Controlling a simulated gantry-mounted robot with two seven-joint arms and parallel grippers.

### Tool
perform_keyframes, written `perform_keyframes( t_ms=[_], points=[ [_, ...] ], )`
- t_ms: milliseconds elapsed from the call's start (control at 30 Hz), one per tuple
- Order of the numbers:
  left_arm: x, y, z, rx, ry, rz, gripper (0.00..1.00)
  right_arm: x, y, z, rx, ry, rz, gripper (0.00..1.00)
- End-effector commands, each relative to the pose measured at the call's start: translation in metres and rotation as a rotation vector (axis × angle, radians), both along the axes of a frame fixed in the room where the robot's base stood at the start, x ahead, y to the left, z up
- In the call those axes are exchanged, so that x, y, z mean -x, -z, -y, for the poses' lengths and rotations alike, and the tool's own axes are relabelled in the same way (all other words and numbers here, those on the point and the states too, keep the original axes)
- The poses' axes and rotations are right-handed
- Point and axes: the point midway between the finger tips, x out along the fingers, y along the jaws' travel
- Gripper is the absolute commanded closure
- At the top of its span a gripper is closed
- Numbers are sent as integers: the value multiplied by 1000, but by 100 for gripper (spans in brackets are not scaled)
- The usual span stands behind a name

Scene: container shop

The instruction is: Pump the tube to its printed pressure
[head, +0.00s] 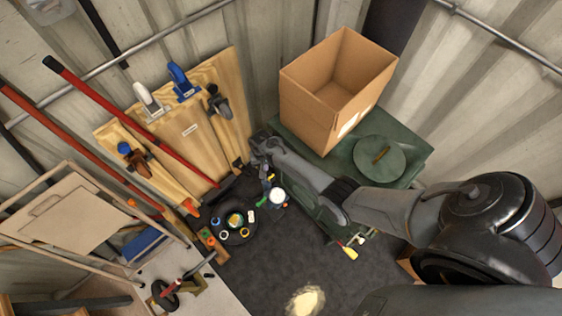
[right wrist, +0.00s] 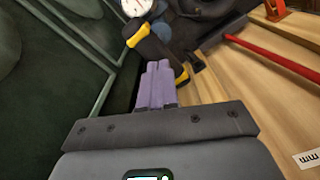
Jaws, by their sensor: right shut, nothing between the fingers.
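A black ring that looks like the tube (head: 254,231) lies on the dark floor, with several small coloured items inside it. A white round gauge face (head: 277,195) is beside it on the right; it also shows at the top of the right wrist view (right wrist: 136,6), cut off and too small to read. A black-and-yellow grip (right wrist: 153,42) is below the gauge there. My right gripper (head: 267,170) is above and behind the gauge, shut and empty. Its purple fingers (right wrist: 157,68) point at the grip and overlap it in view; contact cannot be told. My left gripper is out of view.
A green chest (head: 415,155) carries an open cardboard box (head: 310,110) and a round green lid (head: 378,160). A wooden board (head: 190,125) with tools leans on the wall, crossed by red poles (head: 120,115). A folding chair (head: 75,215) stands left. Front floor is mostly clear.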

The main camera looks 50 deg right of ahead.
Motion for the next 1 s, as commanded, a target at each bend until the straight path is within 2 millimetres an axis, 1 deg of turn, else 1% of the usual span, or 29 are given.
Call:
perform_keyframes(
  t_ms=[433, 533, 667, 1000],
  points=[
    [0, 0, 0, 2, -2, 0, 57, 0, 0, 0, 0, 0, 0, 100],
    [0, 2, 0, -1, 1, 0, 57, 0, 3, 0, 0, 0, 0, 100],
    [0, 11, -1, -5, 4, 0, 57, 0, 12, 0, 1, 0, 1, 100],
    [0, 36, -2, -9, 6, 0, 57, 0, 43, 0, 0, 0, 0, 100]
  ],
)
